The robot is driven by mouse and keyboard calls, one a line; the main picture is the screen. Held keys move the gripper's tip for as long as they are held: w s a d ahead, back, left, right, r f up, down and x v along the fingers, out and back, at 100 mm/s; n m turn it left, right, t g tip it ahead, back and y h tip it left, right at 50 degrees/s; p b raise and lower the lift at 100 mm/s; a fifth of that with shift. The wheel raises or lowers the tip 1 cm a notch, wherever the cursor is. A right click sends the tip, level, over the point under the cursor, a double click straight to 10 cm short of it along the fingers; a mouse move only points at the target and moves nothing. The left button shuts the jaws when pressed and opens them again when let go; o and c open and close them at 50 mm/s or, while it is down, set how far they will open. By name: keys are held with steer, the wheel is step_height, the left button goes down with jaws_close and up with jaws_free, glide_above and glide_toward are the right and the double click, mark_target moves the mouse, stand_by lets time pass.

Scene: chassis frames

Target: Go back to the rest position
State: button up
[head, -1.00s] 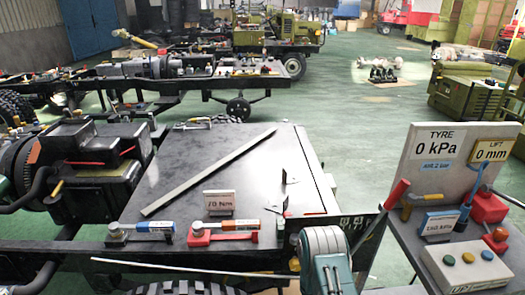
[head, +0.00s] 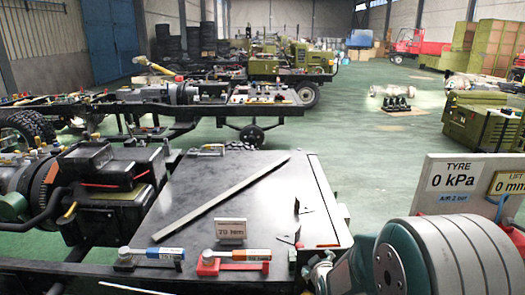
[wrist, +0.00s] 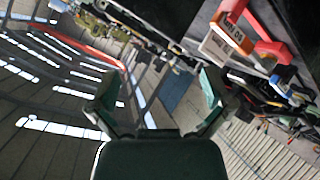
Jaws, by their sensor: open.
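My gripper (wrist: 160,100) shows in the wrist view with its two dark green fingers spread apart and nothing between them. The wrist view is tilted and takes in the ceiling lights, the wall and part of the bench. In the head view my own arm fills the lower right corner; the fingers cannot be made out there. A black flat plate (head: 270,190) on the chassis lies left of my arm. On it are a long grey bar (head: 220,195) and a small card (head: 231,229).
A gauge board (head: 462,180) reading "TYRE 0 kPa" stands at the right, partly behind my arm. Green floor (head: 350,150) lies open beyond.

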steer(key=s+r+m+g, duration=0.3)
steer(key=s+r+m, duration=0.1)
steer(key=s+r, duration=0.75)
steer(key=s+r+m+g, duration=0.1)
steer(key=s+r+m, duration=0.1)
steer(key=s, duration=0.7)
steer(key=s+r+m+g, duration=0.1)
steer(key=s+r+g, duration=0.1)
steer(key=s, duration=0.7)
steer(key=shift+s+d+r+m, duration=0.15)
steer(key=shift+m, duration=0.25)
steer(key=shift+c, duration=0.3)
